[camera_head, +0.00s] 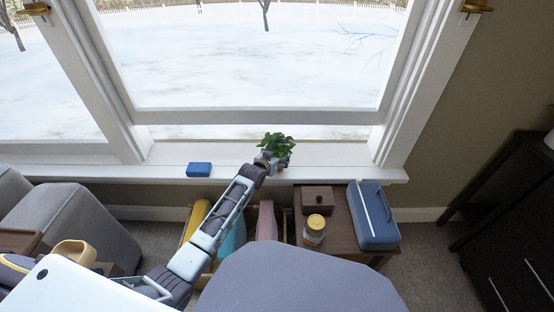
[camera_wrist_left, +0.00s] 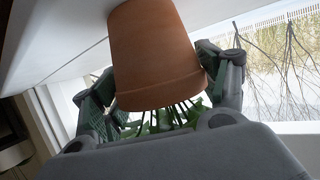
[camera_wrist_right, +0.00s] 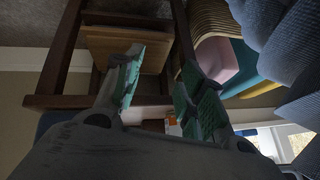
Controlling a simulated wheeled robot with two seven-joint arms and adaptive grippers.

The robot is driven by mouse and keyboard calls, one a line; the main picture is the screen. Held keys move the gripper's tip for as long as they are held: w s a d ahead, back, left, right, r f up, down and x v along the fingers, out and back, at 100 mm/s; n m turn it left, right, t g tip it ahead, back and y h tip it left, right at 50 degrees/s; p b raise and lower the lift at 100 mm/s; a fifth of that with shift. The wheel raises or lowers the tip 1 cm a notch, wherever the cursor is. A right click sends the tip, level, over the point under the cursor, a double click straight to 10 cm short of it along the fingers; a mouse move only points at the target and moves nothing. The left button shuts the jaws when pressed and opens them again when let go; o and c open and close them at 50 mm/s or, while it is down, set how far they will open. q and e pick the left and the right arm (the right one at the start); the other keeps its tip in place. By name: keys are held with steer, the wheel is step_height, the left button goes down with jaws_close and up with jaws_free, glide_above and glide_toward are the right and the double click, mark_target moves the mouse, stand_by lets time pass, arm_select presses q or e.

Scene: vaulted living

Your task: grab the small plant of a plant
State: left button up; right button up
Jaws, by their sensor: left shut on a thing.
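The small plant (camera_head: 277,143) has dark green leaves and is at the window sill, in the middle of the head view. My left gripper (camera_head: 270,161) is shut on it. In the left wrist view its terracotta pot (camera_wrist_left: 155,50) is between the two fingers, which press on its sides near the rim. The leaves (camera_wrist_left: 165,121) show partly below the rim there. I cannot tell whether the pot touches the sill. My right gripper (camera_wrist_right: 162,72) shows only in the right wrist view. Its fingers are apart with nothing between them.
A blue box (camera_head: 199,169) lies on the white sill (camera_head: 330,172) left of the plant. Below, a brown side table (camera_head: 343,241) bears a wooden box (camera_head: 317,199), a yellow-lidded jar (camera_head: 315,229) and a blue case (camera_head: 374,217). A dark cabinet (camera_head: 520,232) stands at the right.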

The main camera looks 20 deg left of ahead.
mark_target(277, 154)
arm_select(q)
steer(key=shift+r, duration=0.2)
steer(key=shift+r+p, duration=0.35)
steer(key=shift+r, duration=0.2)
step_height(277, 154, up, 7)
steer(key=p, duration=0.3)
steer(key=shift+f, duration=0.15)
steer(key=shift+r+p, duration=0.3)
steer(key=shift+r, duration=0.7)
arm_select(e)
step_height(277, 154, up, 9)
steer(key=d+g+h, duration=0.1)
steer(key=d, duration=0.1)
steer(key=shift+s+d+n+g, duration=0.15)
steer(key=shift+s+n+g, duration=0.15)
steer(key=shift+s, duration=0.15)
